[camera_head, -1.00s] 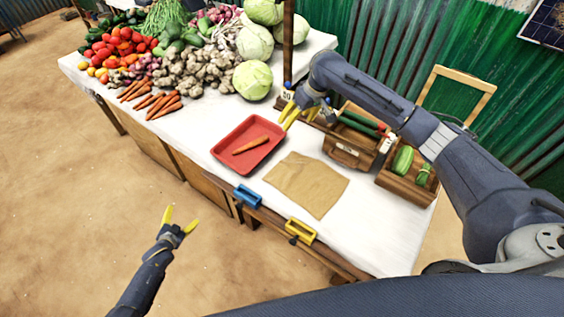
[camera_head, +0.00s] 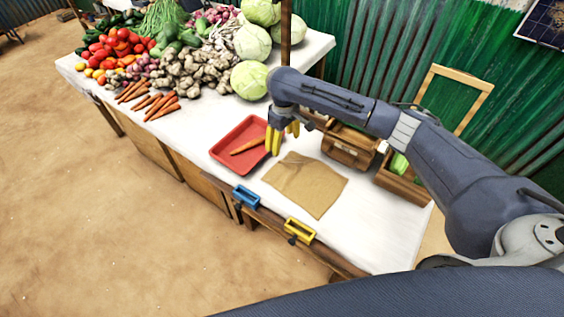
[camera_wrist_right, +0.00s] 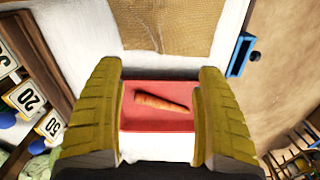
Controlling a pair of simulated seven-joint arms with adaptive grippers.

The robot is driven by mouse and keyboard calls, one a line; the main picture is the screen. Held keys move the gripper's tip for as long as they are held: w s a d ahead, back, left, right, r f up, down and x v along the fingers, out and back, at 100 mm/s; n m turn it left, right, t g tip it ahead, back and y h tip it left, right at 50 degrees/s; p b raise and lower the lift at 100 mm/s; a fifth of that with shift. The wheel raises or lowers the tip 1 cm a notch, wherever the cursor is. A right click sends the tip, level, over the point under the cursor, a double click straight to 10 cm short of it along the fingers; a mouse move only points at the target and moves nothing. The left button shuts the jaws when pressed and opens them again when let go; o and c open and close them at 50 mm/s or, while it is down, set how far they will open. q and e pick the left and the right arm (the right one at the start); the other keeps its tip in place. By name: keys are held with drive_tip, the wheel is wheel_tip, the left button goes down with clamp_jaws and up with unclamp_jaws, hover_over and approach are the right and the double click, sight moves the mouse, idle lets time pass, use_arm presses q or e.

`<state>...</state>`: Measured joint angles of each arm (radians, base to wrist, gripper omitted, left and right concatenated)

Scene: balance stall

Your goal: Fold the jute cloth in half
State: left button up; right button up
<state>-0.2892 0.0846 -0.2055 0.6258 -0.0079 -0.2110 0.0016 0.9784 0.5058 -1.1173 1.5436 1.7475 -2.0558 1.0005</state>
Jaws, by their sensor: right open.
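The jute cloth (camera_head: 308,186) lies flat and unfolded on the white table top in the head view. Part of it shows at the top of the right wrist view (camera_wrist_right: 165,25). My right gripper (camera_head: 275,145) points down above the right side of the red tray, beyond the cloth's far left corner. In the right wrist view its yellow fingers (camera_wrist_right: 160,120) are wide apart with nothing held, the tray showing below between them. My left gripper is out of view.
A red tray (camera_head: 224,151) with a carrot (camera_head: 245,147) stands left of the cloth. Blue (camera_head: 246,196) and yellow (camera_head: 300,230) clamps sit on the front edge. Wooden boxes (camera_head: 347,148) stand behind the cloth. Vegetables fill the table's far left. White table (camera_head: 375,235) right of the cloth is clear.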

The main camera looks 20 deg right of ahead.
sight(283, 165)
drive_tip(key=shift+f, duration=5.05)
drive_tip(key=shift+f, duration=0.15)
drive_tip(key=shift+f, duration=0.7)
drive_tip(key=shift+s+f, duration=0.1)
drive_tip(key=c, duration=1.2)
clamp_jaws()
